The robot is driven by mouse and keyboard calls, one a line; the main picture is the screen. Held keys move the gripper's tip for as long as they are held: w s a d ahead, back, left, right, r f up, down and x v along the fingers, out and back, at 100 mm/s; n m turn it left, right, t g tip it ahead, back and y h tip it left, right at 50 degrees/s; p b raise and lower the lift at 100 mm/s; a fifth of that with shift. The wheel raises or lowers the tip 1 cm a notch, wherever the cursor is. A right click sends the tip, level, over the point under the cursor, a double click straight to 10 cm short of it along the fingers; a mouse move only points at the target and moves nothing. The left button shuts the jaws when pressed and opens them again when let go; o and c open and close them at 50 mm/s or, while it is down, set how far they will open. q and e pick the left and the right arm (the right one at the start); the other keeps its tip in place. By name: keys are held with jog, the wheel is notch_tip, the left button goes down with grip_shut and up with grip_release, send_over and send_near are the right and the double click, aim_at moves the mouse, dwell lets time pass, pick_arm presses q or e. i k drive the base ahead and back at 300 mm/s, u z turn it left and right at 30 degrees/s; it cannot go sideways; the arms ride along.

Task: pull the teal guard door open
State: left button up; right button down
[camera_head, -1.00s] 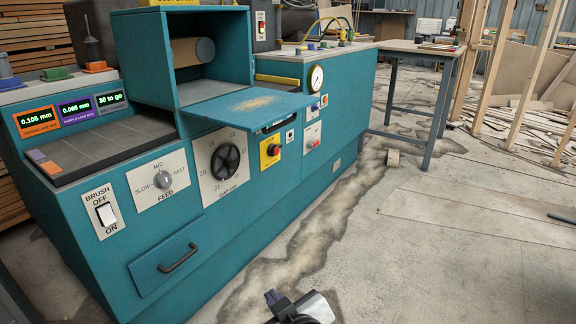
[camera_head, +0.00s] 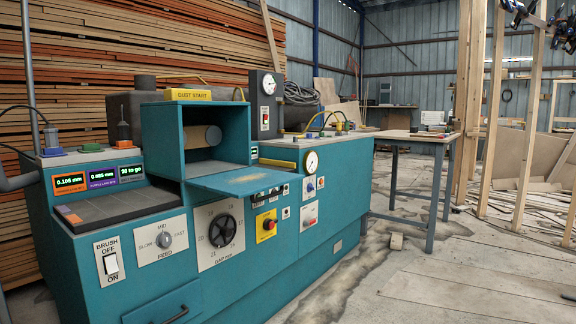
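A teal machine (camera_head: 321,226) stands at the left and middle. A teal flap (camera_head: 226,181) with a dark handle on its front edge sticks out level below the machine's open housing (camera_head: 165,134). A tan roller (camera_head: 200,136) shows inside the housing. A second teal panel (camera_head: 150,311) with a black bar handle (camera_head: 176,315) sits low on the front, cut off by the bottom edge; its visible part looks flush. Which of the two is the guard door is not marked. Neither gripper is in view.
The front carries a brush switch (camera_head: 110,263), a feed knob (camera_head: 165,240), a gap handwheel (camera_head: 222,231) and a yellow button box (camera_head: 266,225). A workbench (camera_head: 431,139) stands behind at the right. Bare floor (camera_head: 430,279) lies at front right; wooden posts (camera_head: 493,110) stand beyond.

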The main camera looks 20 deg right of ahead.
aim_at(239, 184)
jog(key=z, duration=0.1)
jog(key=i, duration=1.15)
jog(key=u, duration=0.45)
